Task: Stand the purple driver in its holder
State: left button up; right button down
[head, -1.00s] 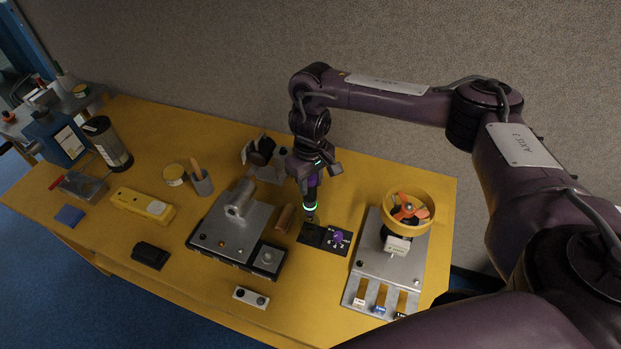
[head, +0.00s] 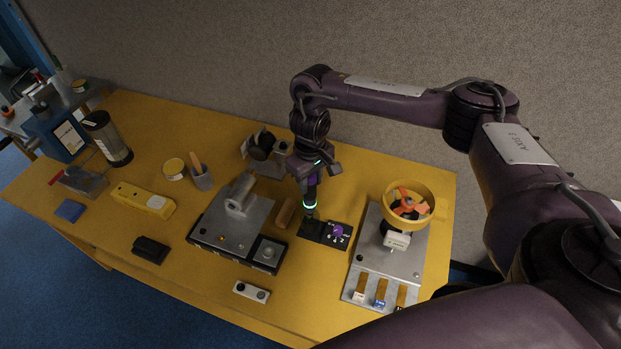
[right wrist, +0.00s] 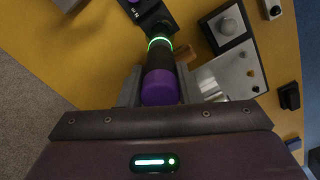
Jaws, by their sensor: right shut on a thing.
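The purple driver (head: 311,192) is upright in my right gripper (head: 309,180), with a glowing green ring around its lower part. In the right wrist view its purple end (right wrist: 160,88) sits between the two fingers of the right gripper (right wrist: 158,90). A black base (head: 312,230) with a purple round part (head: 338,231) and white marks, likely the holder, lies just below the driver; it also shows in the right wrist view (right wrist: 152,16). The driver's tip is over or at the base's left part; I cannot tell if it touches. My left gripper is out of view.
A grey winch console (head: 232,222) stands left, with a brown handle-like piece (head: 285,212) close beside the driver. Bare yellow table (head: 305,285) lies in front of the base.

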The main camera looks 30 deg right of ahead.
aim_at(310, 194)
dwell(0.6)
jog(key=shift+f+b, duration=0.3)
jog(key=shift+f, duration=1.35)
jog(key=shift+f+b, duration=0.55)
jog(key=shift+f, duration=0.65)
